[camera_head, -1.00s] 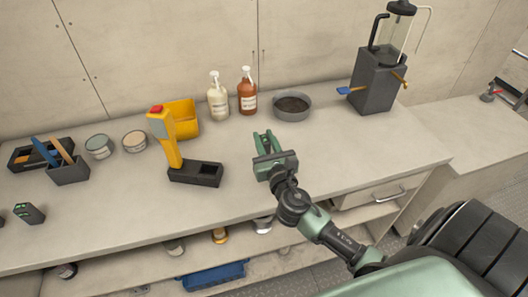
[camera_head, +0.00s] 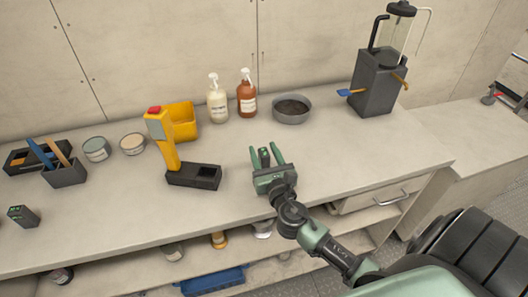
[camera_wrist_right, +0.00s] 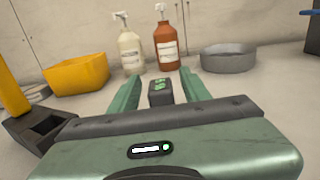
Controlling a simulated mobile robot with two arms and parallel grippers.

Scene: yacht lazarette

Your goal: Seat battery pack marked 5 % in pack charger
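A small dark battery pack (camera_head: 264,155) with green marks on top stands between the fingers of my right gripper (camera_head: 267,154). In the right wrist view the pack (camera_wrist_right: 160,93) shows gaps on both sides to the open green fingers (camera_wrist_right: 160,91). Its percentage is too small to read. A second dark pack (camera_head: 23,216) with green lights stands at the table's left. A black base (camera_head: 205,178) with an open slot, seemingly the charger, sits left of my right gripper; a yellow device with a red top (camera_head: 164,140) rises at its left end. My left gripper is out of view.
A yellow bin (camera_head: 183,120), two pump bottles (camera_head: 218,104) (camera_head: 246,98) and a grey bowl (camera_head: 292,110) stand behind. Tins (camera_head: 97,149) and a tool holder (camera_head: 66,174) are at left. A dark machine (camera_head: 377,85) stands at back right. The table between base and right gripper is clear.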

